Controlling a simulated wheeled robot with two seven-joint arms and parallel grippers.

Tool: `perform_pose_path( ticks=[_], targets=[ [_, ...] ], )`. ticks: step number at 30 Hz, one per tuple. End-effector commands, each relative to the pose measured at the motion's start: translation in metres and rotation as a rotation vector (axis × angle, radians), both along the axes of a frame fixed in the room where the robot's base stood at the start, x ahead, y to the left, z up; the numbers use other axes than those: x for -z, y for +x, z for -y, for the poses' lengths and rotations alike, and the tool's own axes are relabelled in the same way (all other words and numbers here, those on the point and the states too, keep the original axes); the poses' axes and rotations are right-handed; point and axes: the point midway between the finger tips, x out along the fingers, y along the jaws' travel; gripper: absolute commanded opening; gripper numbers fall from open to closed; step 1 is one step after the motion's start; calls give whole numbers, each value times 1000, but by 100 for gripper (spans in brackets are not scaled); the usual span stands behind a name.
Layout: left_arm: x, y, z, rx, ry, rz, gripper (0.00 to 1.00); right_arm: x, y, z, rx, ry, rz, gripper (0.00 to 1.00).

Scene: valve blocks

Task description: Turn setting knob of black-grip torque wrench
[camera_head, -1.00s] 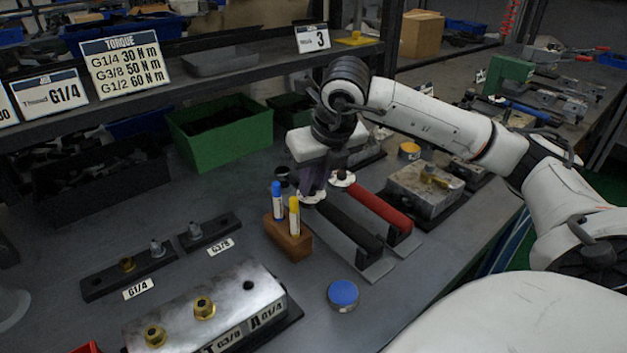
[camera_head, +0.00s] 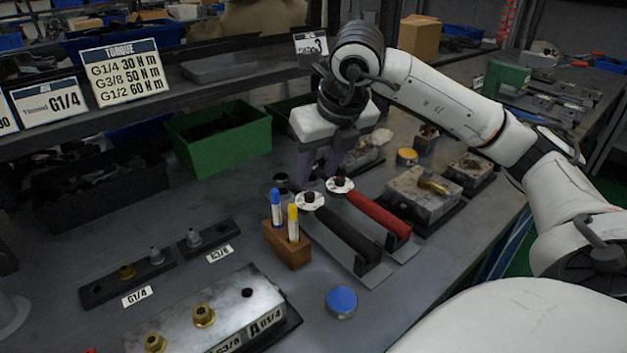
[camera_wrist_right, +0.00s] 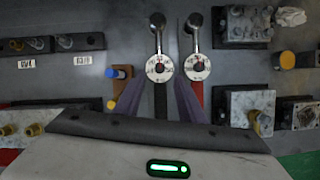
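The black-grip torque wrench (camera_head: 347,236) lies on the bench, left of a red-grip wrench (camera_head: 378,217). My right gripper (camera_head: 320,168) is above and just behind the two dials, pointing down. In the wrist view its two purplish fingers (camera_wrist_right: 158,100) are apart, on either side of the black grip, with nothing held. My left gripper is out of view.
A wooden holder with blue and yellow markers (camera_head: 288,245) stands close left of the black grip. A blue-topped round tin (camera_head: 341,301) is in front. A metal block (camera_head: 424,192) is at right, and a green bin (camera_head: 221,137) behind left.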

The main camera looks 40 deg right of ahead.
Motion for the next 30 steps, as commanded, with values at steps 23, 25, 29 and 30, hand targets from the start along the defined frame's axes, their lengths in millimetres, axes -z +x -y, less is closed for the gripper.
perform_pose_path(
  ticks=[23,25,29,30],
  targets=[
    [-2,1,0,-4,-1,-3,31,-36,-15,-4,0,0,0,36],
    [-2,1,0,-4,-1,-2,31,-36,-15,-4,0,0,0,36],
    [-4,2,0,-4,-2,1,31,-36,-15,-4,0,0,0,36],
    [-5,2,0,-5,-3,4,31,-36,-15,-4,0,0,0,36]
  ],
)
